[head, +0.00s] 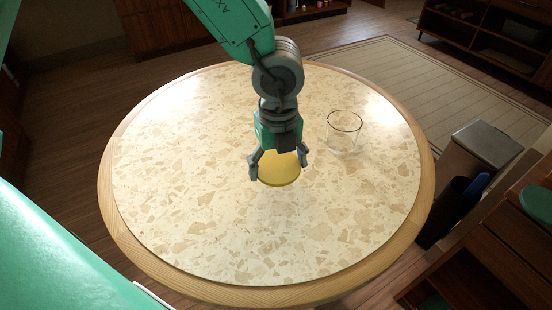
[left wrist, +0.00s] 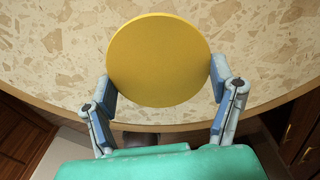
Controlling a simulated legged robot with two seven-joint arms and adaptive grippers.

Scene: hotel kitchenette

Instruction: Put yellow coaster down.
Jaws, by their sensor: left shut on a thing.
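The yellow coaster (head: 279,171) is a flat round disc near the middle of the round table (head: 200,220). My left gripper (head: 279,165) is shut on it, with one finger at each side edge. In the left wrist view the coaster (left wrist: 160,60) sits between the two blue finger pads of the gripper (left wrist: 163,85). Whether the coaster touches the tabletop or hangs just above it, I cannot tell. My right gripper is in neither view.
A clear empty glass (head: 344,132) stands on the table to the right of the gripper and a little behind it. The left and front of the tabletop are clear. A grey bin (head: 483,145) and wooden cabinets stand beyond the table's right edge.

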